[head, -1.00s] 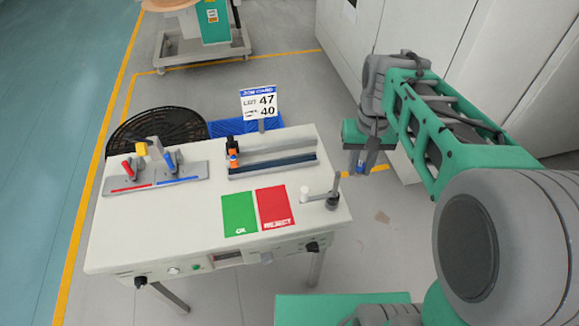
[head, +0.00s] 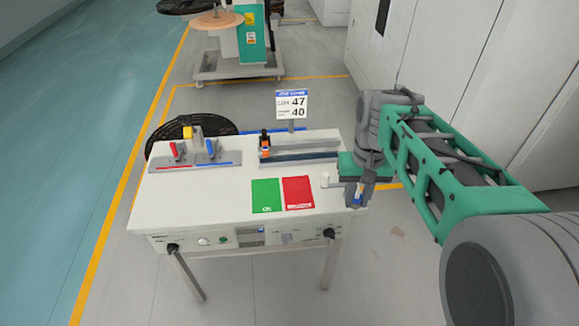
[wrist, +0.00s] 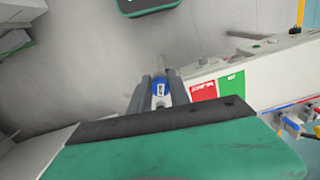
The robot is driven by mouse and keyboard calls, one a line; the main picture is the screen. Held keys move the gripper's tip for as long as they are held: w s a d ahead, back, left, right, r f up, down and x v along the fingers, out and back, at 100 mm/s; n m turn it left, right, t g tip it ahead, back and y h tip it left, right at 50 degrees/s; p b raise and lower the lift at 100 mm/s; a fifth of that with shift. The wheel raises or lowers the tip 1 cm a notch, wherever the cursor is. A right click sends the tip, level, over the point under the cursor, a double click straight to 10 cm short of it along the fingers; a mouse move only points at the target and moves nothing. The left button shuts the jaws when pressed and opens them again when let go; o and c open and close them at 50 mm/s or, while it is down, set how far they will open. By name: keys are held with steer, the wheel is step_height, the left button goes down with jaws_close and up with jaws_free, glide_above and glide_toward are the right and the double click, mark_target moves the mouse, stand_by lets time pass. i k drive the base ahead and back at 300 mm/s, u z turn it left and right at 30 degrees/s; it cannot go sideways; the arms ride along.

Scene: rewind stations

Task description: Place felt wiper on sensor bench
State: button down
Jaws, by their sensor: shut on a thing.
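My gripper (head: 355,198) is shut on a small blue and white thing (wrist: 160,88), which I take to be the felt wiper. Its blue part also shows between the fingers in the head view (head: 358,194); the rest is hidden by the fingers. The white bench (head: 225,205), which I take to be the sensor bench, stands left of my gripper. In the head view my gripper overlaps its right end; I cannot tell the height between them. In the wrist view the bench (wrist: 262,70) lies to the right of the fingers.
The bench carries a green pad (head: 266,195), a red pad (head: 298,192), a clamp fixture (head: 190,157) at left, a rail (head: 300,150) and a sign (head: 291,105). White cabinets (head: 430,60) line the right side.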

mark_target(297, 189)
steer(key=u, duration=0.6)
steer(key=i, duration=1)
steer(key=k, duration=0.5)
steer(key=u, duration=3.25)
steer(key=k, duration=0.85)
steer(key=z, duration=1.3)
steer(key=i, duration=0.5)
steer(key=z, duration=0.05)
